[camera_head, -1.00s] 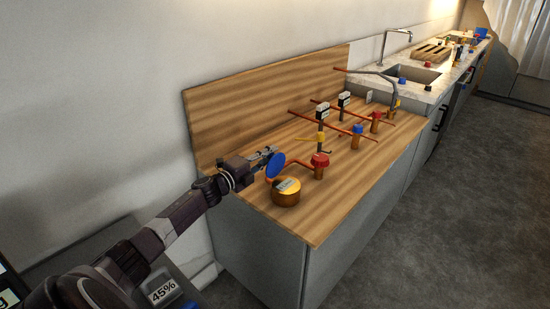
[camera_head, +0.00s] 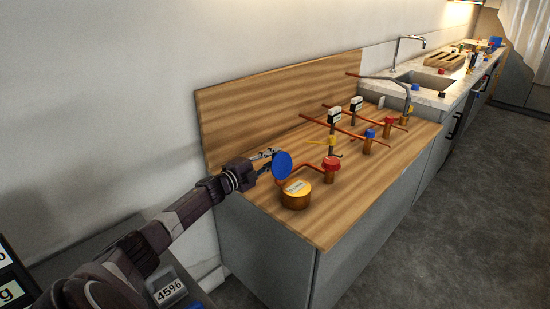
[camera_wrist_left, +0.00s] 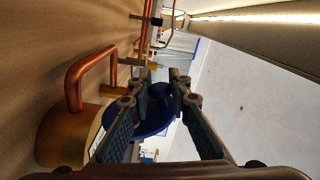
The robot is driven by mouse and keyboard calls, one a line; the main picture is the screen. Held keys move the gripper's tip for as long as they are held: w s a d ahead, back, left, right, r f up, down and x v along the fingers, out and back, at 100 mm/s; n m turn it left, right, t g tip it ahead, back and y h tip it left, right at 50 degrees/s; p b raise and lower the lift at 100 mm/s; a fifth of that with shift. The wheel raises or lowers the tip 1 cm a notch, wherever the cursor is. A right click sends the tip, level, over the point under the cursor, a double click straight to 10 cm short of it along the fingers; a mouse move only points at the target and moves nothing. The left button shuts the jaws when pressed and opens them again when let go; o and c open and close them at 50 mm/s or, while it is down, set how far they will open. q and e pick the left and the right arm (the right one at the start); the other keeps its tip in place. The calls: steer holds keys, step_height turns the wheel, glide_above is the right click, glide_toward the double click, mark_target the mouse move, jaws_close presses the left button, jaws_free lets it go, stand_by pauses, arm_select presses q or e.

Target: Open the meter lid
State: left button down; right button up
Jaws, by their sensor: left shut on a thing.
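The water meter is a round brass body (camera_head: 296,198) near the left front of the wooden worktop, with a pale dial on top. Its blue round lid (camera_head: 282,166) stands raised off the dial, on the side toward my left gripper (camera_head: 269,156). In the left wrist view the meter body (camera_wrist_left: 62,135) is at the left. There my left gripper (camera_wrist_left: 163,90) is shut on the blue lid (camera_wrist_left: 152,122), which shows between and behind the fingers. The exact contact is partly hidden by the fingers. My right gripper is in neither view.
Copper pipes (camera_head: 345,130) with a red-capped valve (camera_head: 331,164) and a blue-capped valve (camera_head: 369,135) stand right of the meter. A wooden backboard (camera_head: 280,105) rises behind. A sink (camera_head: 425,78) lies beyond. The worktop's front right is clear.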

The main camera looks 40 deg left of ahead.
arm_select(q)
steer(key=shift+s+a+f, duration=0.1)
steer(key=shift+a+f, duration=0.15)
steer(key=shift+a, duration=0.05)
steer(key=c, duration=1.8)
jaws_free()
steer(key=shift+a+f, duration=0.1)
steer(key=shift+o, duration=0.2)
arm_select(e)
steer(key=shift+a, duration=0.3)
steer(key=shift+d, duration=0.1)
arm_select(q)
steer(key=s, duration=1.2)
steer(key=shift+a, duration=0.4)
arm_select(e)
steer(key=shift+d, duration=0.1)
